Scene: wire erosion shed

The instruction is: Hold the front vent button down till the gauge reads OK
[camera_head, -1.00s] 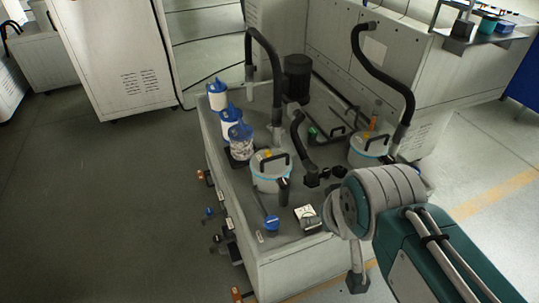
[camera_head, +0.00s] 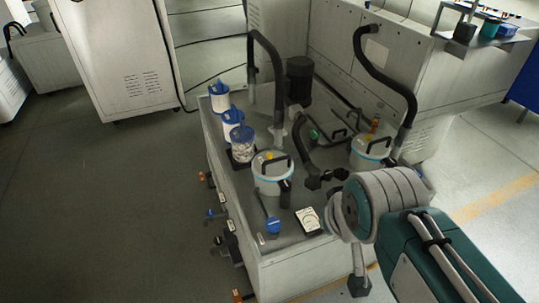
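The front canister (camera_head: 272,180) is white with a light blue band, and a small yellow button (camera_head: 269,156) shows on its lid beside a black handle. It stands on the grey bench top. A white-faced gauge (camera_head: 309,220) lies to its lower right; its reading is too small to make out. My gripper (camera_head: 336,222) shows only as a light grey part below my wrist, just right of the gauge and apart from the yellow button. Its fingers are hidden or unclear, so I cannot tell whether they are open.
A second canister (camera_head: 370,152) with a yellow button stands further back right. Black hoses rise around both; the middle hose (camera_head: 306,155) ends between them. A blue knob (camera_head: 273,226) sits in front. Blue-lidded jars (camera_head: 242,143) line the left edge. Floor at left is clear.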

